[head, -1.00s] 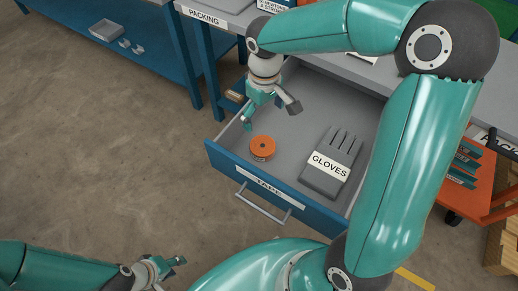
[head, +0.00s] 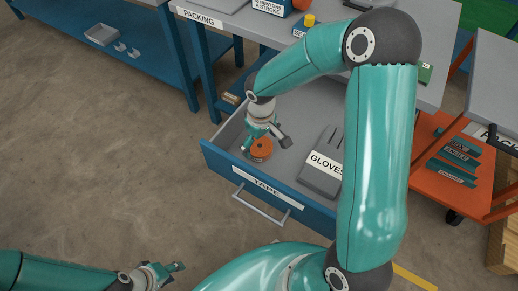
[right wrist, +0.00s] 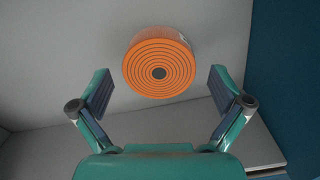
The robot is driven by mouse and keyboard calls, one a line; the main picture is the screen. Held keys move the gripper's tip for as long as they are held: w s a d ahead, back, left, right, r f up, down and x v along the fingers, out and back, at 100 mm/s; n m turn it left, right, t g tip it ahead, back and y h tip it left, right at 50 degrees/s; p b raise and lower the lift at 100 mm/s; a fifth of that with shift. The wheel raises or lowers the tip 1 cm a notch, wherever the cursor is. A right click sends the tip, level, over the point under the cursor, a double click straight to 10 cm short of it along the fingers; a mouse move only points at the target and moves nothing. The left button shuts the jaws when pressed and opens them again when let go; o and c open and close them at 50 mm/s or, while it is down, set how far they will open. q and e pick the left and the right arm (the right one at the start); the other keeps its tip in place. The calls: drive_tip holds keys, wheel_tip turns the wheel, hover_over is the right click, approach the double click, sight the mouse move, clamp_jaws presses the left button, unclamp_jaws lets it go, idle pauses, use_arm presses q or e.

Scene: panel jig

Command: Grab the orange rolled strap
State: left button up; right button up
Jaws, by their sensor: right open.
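The orange rolled strap (head: 261,150) lies in the open drawer in the head view, near the drawer's front left. In the right wrist view the strap (right wrist: 158,68) shows as a ribbed orange disc with a dark centre, beyond the fingertips and between their lines. My right gripper (head: 264,143) is just above the strap, open and empty; its spread fingers also show in the right wrist view (right wrist: 160,95). I cannot tell whether a finger touches the strap. My left gripper (head: 166,275) is at the bottom left, over the floor, away from the drawer; its jaws are too small to read.
The drawer front (head: 268,189) is blue and labelled TAPE. Grey gloves (head: 321,176) labelled GLOVES lie right of the strap. The bench top above holds a yellow-capped item (head: 309,20). An orange cart (head: 440,185) stands at the right.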

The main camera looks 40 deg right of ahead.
drive_tip(key=shift+f, duration=1.35)
drive_tip(key=c, duration=1.1)
drive_tip(key=shift+c, duration=0.2)
drive_tip(key=shift+r, duration=0.2)
